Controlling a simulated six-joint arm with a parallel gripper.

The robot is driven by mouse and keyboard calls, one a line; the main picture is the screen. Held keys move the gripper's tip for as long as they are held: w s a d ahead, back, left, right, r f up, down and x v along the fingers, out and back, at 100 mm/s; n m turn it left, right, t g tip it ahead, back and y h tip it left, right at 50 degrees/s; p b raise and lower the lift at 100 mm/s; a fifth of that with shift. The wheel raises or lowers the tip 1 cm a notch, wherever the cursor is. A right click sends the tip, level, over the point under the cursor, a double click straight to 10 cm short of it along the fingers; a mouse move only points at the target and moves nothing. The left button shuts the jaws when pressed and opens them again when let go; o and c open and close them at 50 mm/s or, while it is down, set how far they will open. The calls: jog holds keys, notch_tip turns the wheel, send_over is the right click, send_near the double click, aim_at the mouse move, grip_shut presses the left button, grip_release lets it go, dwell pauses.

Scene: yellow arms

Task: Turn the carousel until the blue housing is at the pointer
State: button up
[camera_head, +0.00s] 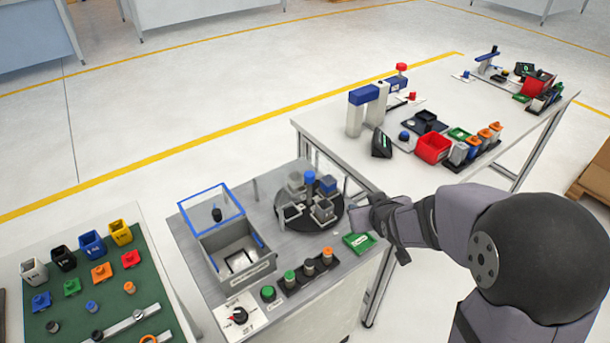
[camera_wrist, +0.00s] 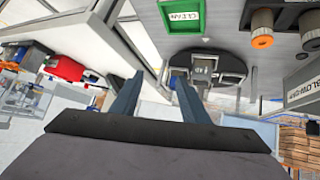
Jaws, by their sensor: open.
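The carousel (camera_head: 292,225) is a round black turntable on the grey bench in the head view, with several housings standing on it. The blue housing (camera_head: 328,184) is on its far right side; the others that show are grey. A post with a blue top (camera_head: 309,177) stands near its middle. I cannot make out the pointer for sure. My gripper (camera_head: 354,208) is right of the carousel, apparently just off its edge. In the wrist view my gripper (camera_wrist: 155,85) is open with nothing between its fingers, and the carousel (camera_wrist: 232,77) shows beyond the right finger.
A green tray (camera_head: 360,242) lies in front of the carousel, below my gripper. A grey box with a raised blue-framed lid (camera_head: 212,212) stands left. A second table (camera_head: 330,137) with a red bin (camera_head: 433,148) stands behind at right.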

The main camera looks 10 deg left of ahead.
aim_at(311, 180)
jog(key=w+a+t+y+b, duration=0.1)
jog(key=w+a+y, duration=0.1)
jog(key=a, duration=0.2)
jog(key=w+a+n+t+y+b, duration=0.1)
jog(key=w+a+t+y+b, duration=0.1)
jog(key=a, duration=0.3)
jog(key=w+a+n+t+y+b, duration=0.1)
jog(key=w+a+t+y, duration=0.1)
jog(key=a, duration=0.3)
jog(key=shift+w+r+y+b, duration=0.25)
jog(key=shift+y+b, duration=0.15)
jog(key=shift+s+d+f+m+t, duration=0.1)
jog(key=shift+s+f+m+t, duration=0.1)
jog(key=shift+f+m+t, duration=0.35)
jog(key=shift+p+x, duration=0.65)
jog(key=shift+x, duration=3)
grip_shut()
